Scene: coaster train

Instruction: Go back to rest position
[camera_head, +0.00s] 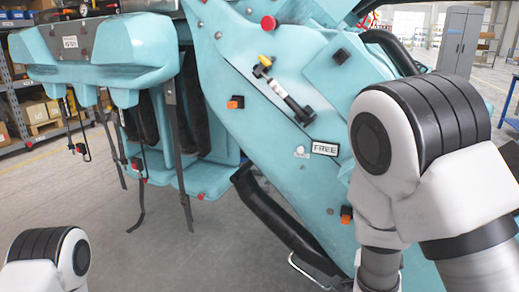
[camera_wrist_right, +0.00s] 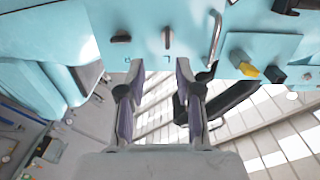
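My right arm stands at the right of the head view, but its gripper is out of that view. In the right wrist view my right gripper (camera_wrist_right: 157,75) is open, with its two fingers apart and nothing seen between them. Its fingertips point toward a light-blue panel (camera_wrist_right: 200,20) with a dark knob (camera_wrist_right: 121,38) and a small dark lever (camera_wrist_right: 167,38); I cannot tell whether they touch it. Part of my left arm shows at the bottom left of the head view. My left gripper is not in view.
The teal coaster car (camera_head: 225,100) fills the middle of the head view, close ahead. A black padded bar (camera_head: 275,222) and hanging straps (camera_head: 178,150) stick out from it. Shelves with boxes (camera_head: 35,110) stand at the left, a grey cabinet (camera_head: 458,42) at the back right. Grey floor (camera_head: 130,240) is clear at the lower left.

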